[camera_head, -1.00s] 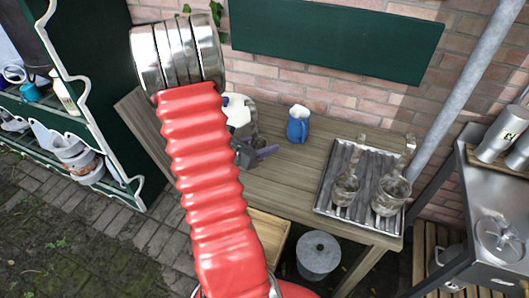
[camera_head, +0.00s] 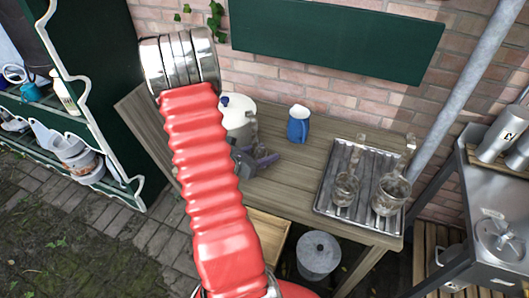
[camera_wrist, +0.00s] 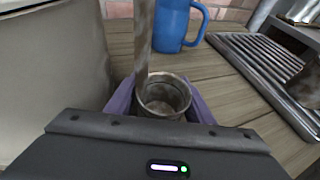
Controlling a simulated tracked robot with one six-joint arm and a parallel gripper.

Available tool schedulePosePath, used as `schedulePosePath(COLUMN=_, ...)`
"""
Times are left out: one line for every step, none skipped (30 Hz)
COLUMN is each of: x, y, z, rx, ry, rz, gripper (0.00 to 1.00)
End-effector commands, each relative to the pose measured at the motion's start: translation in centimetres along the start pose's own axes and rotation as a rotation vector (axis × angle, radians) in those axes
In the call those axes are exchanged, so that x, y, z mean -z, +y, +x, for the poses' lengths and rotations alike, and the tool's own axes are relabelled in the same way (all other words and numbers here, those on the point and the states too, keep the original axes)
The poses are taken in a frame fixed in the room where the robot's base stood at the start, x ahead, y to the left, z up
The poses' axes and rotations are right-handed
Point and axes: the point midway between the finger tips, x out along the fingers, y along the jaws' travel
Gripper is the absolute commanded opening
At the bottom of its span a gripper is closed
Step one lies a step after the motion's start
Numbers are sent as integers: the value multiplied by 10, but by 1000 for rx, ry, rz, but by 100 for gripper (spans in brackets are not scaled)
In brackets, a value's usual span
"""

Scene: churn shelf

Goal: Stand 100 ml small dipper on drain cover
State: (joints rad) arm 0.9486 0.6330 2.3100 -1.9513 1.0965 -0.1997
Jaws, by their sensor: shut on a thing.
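My gripper (camera_head: 260,160), with purple fingers, is shut on a small metal dipper (camera_wrist: 163,92). In the wrist view its round cup sits between the two fingers and its long upright handle rises out of the picture. In the head view the dipper (camera_head: 253,128) is partly hidden by my arm and gripper. No size mark on it can be read. The drain cover (camera_head: 328,196), a slatted metal rack, lies on the right of the wooden table, apart from my gripper. It also shows at the right of the wrist view (camera_wrist: 262,62).
Two other metal dippers (camera_head: 343,190) (camera_head: 390,195) stand on the drain cover, with slats free around them. A pale canister (camera_head: 238,112) is close behind and left of the gripper. Bare tabletop (camera_head: 285,185) lies before the cover.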

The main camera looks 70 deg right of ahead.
Motion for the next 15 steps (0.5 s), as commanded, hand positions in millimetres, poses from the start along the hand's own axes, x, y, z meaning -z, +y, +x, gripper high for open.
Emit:
schedulePosePath(x=0, y=0, z=0, rx=0, ry=-1, rz=1, gripper=24)
schedulePosePath(x=0, y=0, z=0, rx=0, ry=-1, rz=1, gripper=24)
schedulePosePath(x=-1, y=0, z=0, rx=0, ry=-1, rz=1, gripper=24)
schedulePosePath(x=-1, y=0, z=0, rx=0, ry=-1, rz=1, gripper=24)
schedulePosePath(x=0, y=0, z=0, rx=0, ry=-1, rz=1, gripper=24)
schedulePosePath(x=0, y=0, z=0, rx=0, ry=-1, rz=1, gripper=24)
schedulePosePath(x=0, y=0, z=0, rx=0, ry=0, rz=0, gripper=24)
schedulePosePath(x=1, y=0, z=1, rx=0, ry=0, rz=0, gripper=24)
schedulePosePath(x=1, y=0, z=1, rx=0, ry=-1, rz=1, gripper=49)
schedulePosePath(x=1, y=0, z=1, rx=0, ry=-1, rz=1, gripper=51)
schedulePosePath(x=1, y=0, z=1, rx=0, ry=0, rz=1, gripper=53)
schedulePosePath(x=1, y=0, z=1, rx=0, ry=0, rz=1, gripper=56)
schedulePosePath(x=1, y=0, z=1, rx=0, ry=0, rz=1, gripper=58)
schedulePosePath(x=1, y=0, z=1, rx=0, ry=0, rz=1, gripper=60)
schedulePosePath(x=1, y=0, z=1, rx=0, ry=0, rz=1, gripper=63)
